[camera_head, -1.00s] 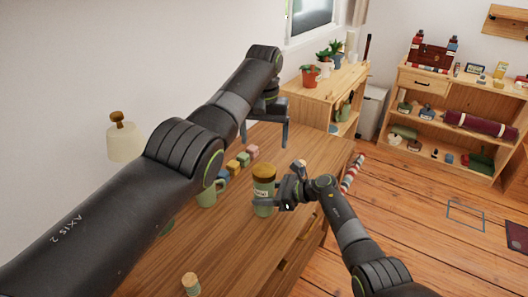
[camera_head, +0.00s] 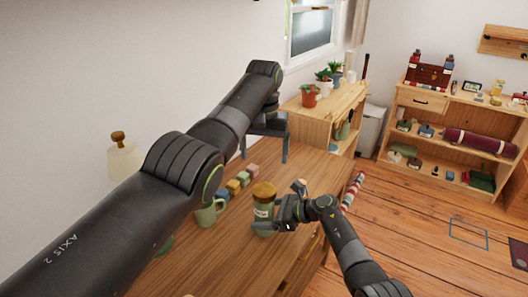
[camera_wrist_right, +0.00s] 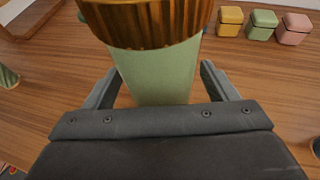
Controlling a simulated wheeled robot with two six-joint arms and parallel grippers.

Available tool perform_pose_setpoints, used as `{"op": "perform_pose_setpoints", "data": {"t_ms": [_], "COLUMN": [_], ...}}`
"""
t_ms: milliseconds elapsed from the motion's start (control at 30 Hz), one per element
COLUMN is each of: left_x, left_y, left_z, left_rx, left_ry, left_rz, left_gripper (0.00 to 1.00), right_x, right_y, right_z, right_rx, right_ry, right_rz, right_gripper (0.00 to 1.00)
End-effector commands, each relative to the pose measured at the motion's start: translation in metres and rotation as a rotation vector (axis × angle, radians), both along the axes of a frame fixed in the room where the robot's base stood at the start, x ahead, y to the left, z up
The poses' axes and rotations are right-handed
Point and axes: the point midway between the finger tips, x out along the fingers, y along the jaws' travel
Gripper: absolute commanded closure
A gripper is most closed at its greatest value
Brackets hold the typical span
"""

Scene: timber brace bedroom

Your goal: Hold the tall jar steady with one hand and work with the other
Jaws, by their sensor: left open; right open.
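The tall jar (camera_head: 263,218) is pale green with a ribbed gold-brown lid and a light label. It stands upright on the wooden table (camera_head: 215,255). My right gripper (camera_head: 272,226) is low at the jar, its open fingers on either side of the body below the lid. In the right wrist view the jar (camera_wrist_right: 158,72) is between the fingers of this gripper (camera_wrist_right: 160,88), with slim gaps visible beside it. My left gripper (camera_head: 265,150) is open and empty, fingers pointing down, above the table's far part, beyond the jar.
A green mug (camera_head: 208,214) stands left of the jar. Several small coloured blocks (camera_head: 238,184) form a row behind it. A wooden cabinet (camera_head: 325,110) with potted plants stands beyond the table's far end.

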Motion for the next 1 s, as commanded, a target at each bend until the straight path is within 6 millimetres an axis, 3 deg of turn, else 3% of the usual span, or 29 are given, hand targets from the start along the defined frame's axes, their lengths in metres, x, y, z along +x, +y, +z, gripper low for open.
{"op": "perform_pose_setpoints", "data": {"t_ms": [267, 800, 1000], "left_x": [0.0, 0.0, 0.0], "left_y": [0.0, 0.0, 0.0], "left_z": [0.004, -0.007, -0.011], "left_rx": [0.0, 0.0, 0.0], "left_ry": [0.0, 0.0, 0.0], "left_rz": [0.0, 0.0, 0.0], "left_gripper": [0.15, 0.15, 0.15], "right_x": [-0.009, -0.042, -0.049], "right_y": [-0.028, -0.126, -0.147], "right_z": [0.012, 0.052, 0.062], "right_rx": [-0.003, -0.004, -0.002], "right_ry": [-0.002, -0.002, 0.0], "right_rz": [-0.002, -0.003, -0.002], "right_gripper": [0.2, 0.2, 0.2]}}
